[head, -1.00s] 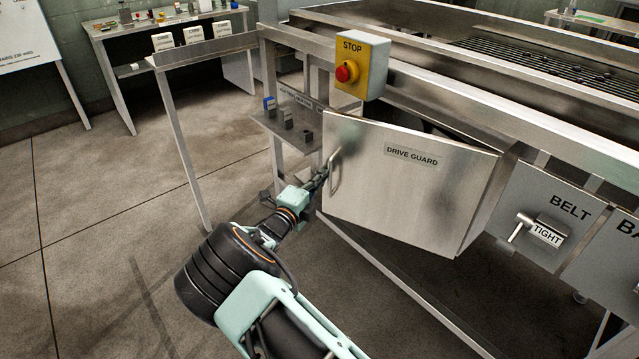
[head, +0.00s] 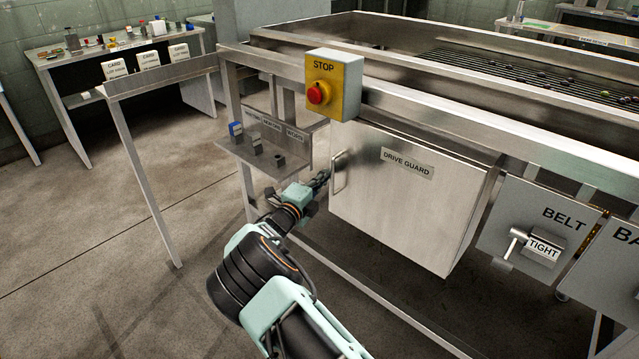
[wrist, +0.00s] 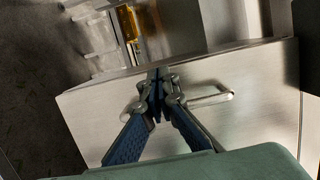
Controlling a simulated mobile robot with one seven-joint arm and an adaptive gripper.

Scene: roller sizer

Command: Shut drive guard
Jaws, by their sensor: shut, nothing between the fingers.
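The drive guard (head: 405,205) is a brushed metal door with a "DRIVE GUARD" label, below the yellow stop box. It sits close under the machine's rail; I cannot tell whether it is fully flush. Its handle (head: 339,173) is a metal bar near the left edge, and it also shows in the wrist view (wrist: 212,99). My gripper (head: 325,178) is shut and empty at the guard's left side, beside the handle. In the wrist view my fingertips (wrist: 158,92) are together in front of the guard's face (wrist: 235,125), left of the handle. Contact is unclear.
The yellow stop box (head: 334,84) with a red button is above the guard. A small shelf (head: 262,158) with blocks is to the left. The belt panel (head: 535,225) with a "TIGHT" lever is to the right. Open floor (head: 90,220) lies at the left.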

